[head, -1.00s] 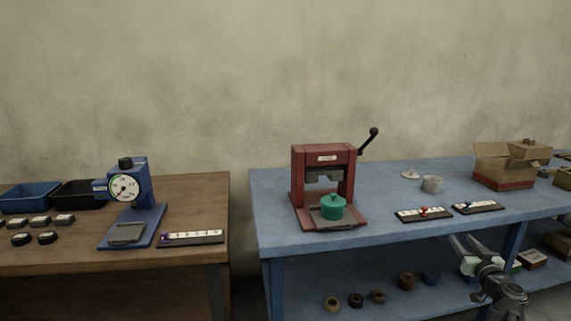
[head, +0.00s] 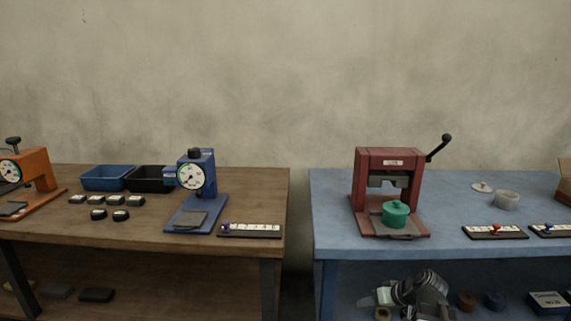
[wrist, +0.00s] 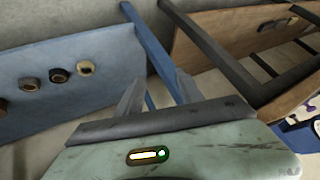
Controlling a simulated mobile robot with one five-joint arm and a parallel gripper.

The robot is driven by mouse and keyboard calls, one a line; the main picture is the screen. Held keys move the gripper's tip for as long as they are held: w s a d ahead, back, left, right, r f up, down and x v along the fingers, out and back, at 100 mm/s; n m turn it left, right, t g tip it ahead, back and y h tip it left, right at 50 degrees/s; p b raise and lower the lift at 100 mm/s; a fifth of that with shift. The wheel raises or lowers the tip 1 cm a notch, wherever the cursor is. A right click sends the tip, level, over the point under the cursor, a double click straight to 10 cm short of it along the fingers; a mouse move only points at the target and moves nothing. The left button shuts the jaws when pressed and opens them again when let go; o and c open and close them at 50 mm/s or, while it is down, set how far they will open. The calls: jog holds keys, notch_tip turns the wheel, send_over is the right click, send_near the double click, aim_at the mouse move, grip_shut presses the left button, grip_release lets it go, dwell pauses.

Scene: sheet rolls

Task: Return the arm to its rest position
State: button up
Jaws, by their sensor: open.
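My gripper (head: 374,299) shows low in the head view, in front of the blue table's lower shelf. Its fingers point to the left and the rest of my arm folds up beside them. In the wrist view the two fingers (wrist: 155,92) stand apart with nothing between them. The gripper is below the level of the tabletops and touches nothing that I can see.
The blue table (head: 335,205) carries a red press (head: 387,160) with a green lidded pot (head: 396,215). The wooden table (head: 140,235) carries a blue dial gauge (head: 197,178). Rolls (wrist: 58,75) lie on the blue lower shelf. A gap separates the tables.

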jog(key=s+a+f+m+g+h, duration=0.1)
jog(key=s+a+f+g+h, duration=0.15)
jog(key=s+a, duration=0.3)
jog(key=s+a+f+g+h, duration=0.25)
jog(key=s+a+g, duration=0.2)
jog(key=a, duration=0.25)
notch_tip(320, 180, up, 25)
jog(key=p, duration=2.5)
jog(key=shift+d+t, duration=0.3)
jog(key=shift+d, duration=0.1)
jog(key=shift+f, duration=0.1)
